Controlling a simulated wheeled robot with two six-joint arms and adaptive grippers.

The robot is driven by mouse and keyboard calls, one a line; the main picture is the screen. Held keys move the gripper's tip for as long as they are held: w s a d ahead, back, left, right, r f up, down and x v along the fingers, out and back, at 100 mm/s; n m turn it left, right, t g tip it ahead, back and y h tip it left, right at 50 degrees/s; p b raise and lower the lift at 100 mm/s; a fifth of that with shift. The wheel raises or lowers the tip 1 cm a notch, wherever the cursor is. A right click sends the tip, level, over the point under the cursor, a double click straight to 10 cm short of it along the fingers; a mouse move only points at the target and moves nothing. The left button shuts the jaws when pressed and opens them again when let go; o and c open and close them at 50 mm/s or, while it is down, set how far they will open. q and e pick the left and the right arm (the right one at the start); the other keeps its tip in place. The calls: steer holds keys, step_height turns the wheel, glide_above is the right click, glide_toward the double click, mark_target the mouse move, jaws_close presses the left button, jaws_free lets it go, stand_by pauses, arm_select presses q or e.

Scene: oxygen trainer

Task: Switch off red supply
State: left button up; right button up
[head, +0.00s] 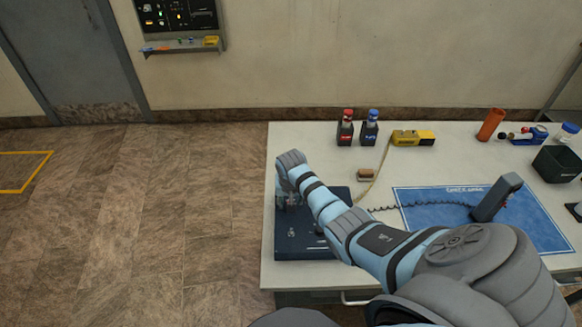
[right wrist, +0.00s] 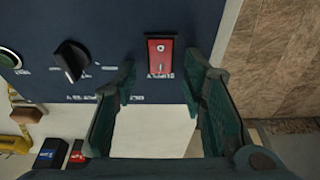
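The dark blue control panel (head: 310,240) lies at the left end of the table. In the right wrist view, the red supply switch (right wrist: 161,54) is a red plate with a small pale lever or dot near its middle. Its exact position is too small to tell. My right gripper (right wrist: 160,66) is open and empty, with one finger on each side of the red switch in the picture. I cannot tell whether the fingers touch the panel. In the head view, my right gripper (head: 287,196) points down over the panel's left part, and the switch is not discernible there. My left gripper is not in view.
Red-capped (head: 346,128) and blue-capped (head: 369,128) bottles, a yellow device (head: 412,138) and a blue mat (head: 540,225) are on the table (head: 300,150). Open floor lies left.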

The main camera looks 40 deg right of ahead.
steer(key=shift+r, duration=0.1)
steer(key=v, duration=1.1)
steer(key=shift+r, duration=0.4)
steer(key=shift+s+a, duration=0.1)
